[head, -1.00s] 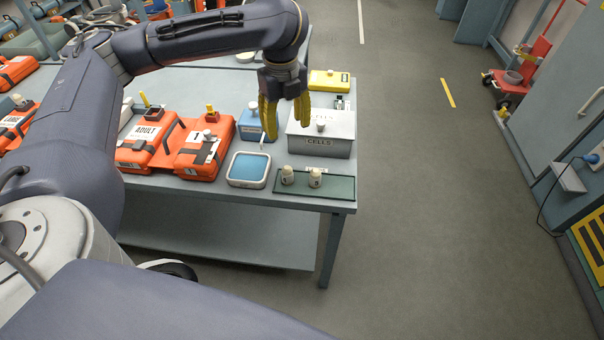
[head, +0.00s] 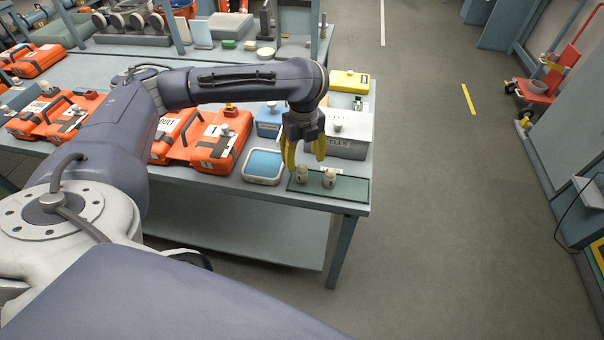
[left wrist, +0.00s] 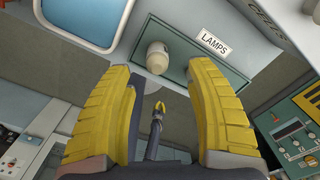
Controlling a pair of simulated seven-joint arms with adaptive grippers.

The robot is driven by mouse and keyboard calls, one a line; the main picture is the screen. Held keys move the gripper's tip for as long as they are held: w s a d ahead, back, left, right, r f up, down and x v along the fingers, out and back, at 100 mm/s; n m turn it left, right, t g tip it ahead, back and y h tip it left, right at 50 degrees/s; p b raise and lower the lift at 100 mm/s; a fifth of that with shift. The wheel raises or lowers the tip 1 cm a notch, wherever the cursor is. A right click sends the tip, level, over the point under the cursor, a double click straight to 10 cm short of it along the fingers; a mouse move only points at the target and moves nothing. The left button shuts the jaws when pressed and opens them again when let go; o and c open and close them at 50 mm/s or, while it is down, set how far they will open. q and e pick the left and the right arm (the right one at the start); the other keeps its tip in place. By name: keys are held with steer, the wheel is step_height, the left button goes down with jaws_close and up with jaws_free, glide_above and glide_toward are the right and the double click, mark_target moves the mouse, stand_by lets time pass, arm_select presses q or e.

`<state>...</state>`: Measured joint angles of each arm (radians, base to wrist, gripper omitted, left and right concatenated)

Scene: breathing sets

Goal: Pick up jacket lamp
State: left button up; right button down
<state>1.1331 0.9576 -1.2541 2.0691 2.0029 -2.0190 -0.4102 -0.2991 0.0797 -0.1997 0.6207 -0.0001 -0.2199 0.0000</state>
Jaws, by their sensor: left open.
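Two small cream lamps stand upright on a green tray (head: 357,193) at the table's front right corner, a left lamp (head: 302,172) and a right lamp (head: 329,178). My left gripper (head: 305,157) is open and empty, pointing down above and just behind the lamps. In the left wrist view one lamp (left wrist: 157,58) shows beyond the open yellow fingers (left wrist: 160,82), apart from them, beside a "LAMPS" label (left wrist: 215,42). The other lamp is not seen there. A small dark gripper with yellow tips (left wrist: 158,106), apparently my right one, shows far below; its opening is unclear.
A grey lidded box (head: 352,146) stands close behind the tray. A blue-topped square dish (head: 263,165) is to its left, with a blue box (head: 268,122) behind. Orange cases (head: 218,142) lie further left. Open floor lies right of the table edge.

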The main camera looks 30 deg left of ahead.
mark_target(302, 166)
arm_select(q)
steer(key=shift+s+a+f, duration=0.15)
steer(key=shift+f, duration=2.85)
steer(key=shift+c, duration=0.5)
jaws_close()
